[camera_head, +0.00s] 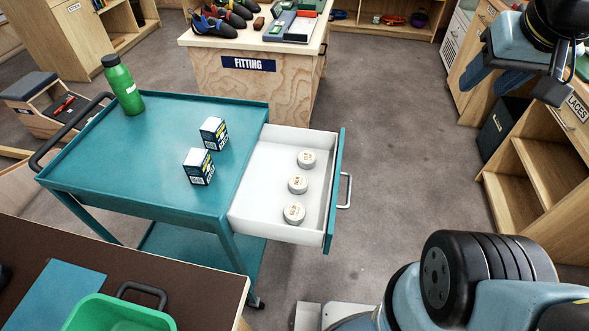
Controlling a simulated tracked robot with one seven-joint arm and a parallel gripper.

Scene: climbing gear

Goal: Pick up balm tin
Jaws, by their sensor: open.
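Three small round balm tins with pale lids lie in a row in the open white drawer (258,213) of the teal cart: a far tin (306,159), a middle tin (298,184) and a near tin (294,213). I cannot read their labels. My gripper (515,85) is open at the upper right, well apart from the drawer and the tins. Its fingers show in blue-grey and black, and nothing is seen between them.
The teal cart top (160,150) holds a green bottle (122,85) and two small boxes, one far (213,133) and one near (199,167). A fitting counter (220,80) with shoes stands behind. Wooden shelves (545,160) stand at right. Floor right of the drawer is clear.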

